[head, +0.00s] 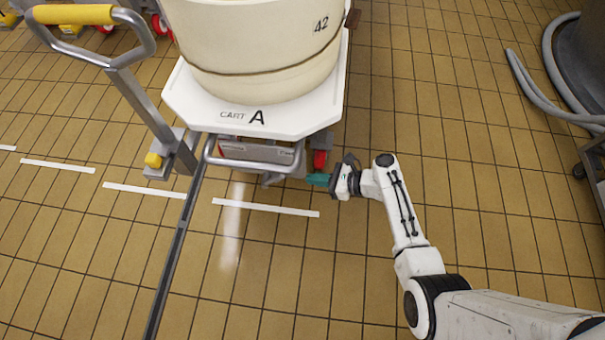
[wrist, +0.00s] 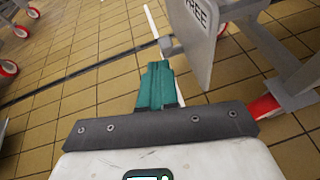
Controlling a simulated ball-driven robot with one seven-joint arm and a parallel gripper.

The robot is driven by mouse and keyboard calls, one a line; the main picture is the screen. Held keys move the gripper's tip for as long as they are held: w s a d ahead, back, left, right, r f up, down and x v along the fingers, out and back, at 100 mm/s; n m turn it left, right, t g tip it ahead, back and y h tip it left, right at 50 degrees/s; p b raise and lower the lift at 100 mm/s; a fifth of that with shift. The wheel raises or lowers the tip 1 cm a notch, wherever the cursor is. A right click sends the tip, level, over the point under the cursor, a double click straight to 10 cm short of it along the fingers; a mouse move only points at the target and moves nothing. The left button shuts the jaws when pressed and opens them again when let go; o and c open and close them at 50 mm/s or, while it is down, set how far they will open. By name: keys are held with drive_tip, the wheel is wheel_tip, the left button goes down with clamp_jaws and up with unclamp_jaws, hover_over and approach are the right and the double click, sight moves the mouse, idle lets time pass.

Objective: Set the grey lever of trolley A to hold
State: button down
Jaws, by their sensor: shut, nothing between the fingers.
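Trolley A (head: 242,117) is a white platform marked CART A. A grey part that looks like the lever (head: 272,180) shows small under its front edge, beside a pale plate (head: 257,152). My gripper (head: 312,179) has teal fingers, shut and empty, just right of that part, low under the platform. In the wrist view the shut fingers (wrist: 157,68) point at a small grey block (wrist: 170,46), probably the lever's end, beside a grey plate (wrist: 193,35) whose visible letters read REE. I cannot tell whether the fingers touch it. The lever's setting is unclear.
A cream tub (head: 255,50) marked 42 stands on the platform. A grey tube bar (head: 255,167) spans its front, near a red wheel (head: 320,158). A yellow-gripped handle (head: 75,14) rises at the left. Grey hoses (head: 530,85) lie at right; tiled floor between is clear.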

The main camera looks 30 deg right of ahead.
drive_tip(key=shift+r+p+v, duration=0.15)
drive_tip(key=shift+p+v, duration=0.1)
drive_tip(key=shift+v, duration=0.6)
drive_tip(key=shift+r+p+v, duration=0.15)
drive_tip(key=shift+p+v, duration=0.05)
drive_tip(key=shift+v, duration=0.65)
drive_tip(key=shift+a, duration=0.15)
drive_tip(key=d+f+b, duration=0.1)
drive_tip(key=b, duration=0.2)
drive_tip(key=s+d+f+b, duration=0.1)
drive_tip(key=f+b, duration=0.1)
drive_tip(key=b, duration=0.1)
drive_tip(key=f+b, duration=0.2)
drive_tip(key=b, duration=0.1)
drive_tip(key=shift+s+d+b, duration=0.3)
drive_tip(key=shift+s+d, duration=0.05)
drive_tip(key=shift+d, duration=0.05)
drive_tip(key=b, duration=0.6)
approach(273, 180)
drive_tip(key=w+f, duration=0.2)
drive_tip(key=shift+w+a+r, duration=0.3)
drive_tip(key=shift+a+r, duration=0.15)
drive_tip(key=shift+a, duration=0.05)
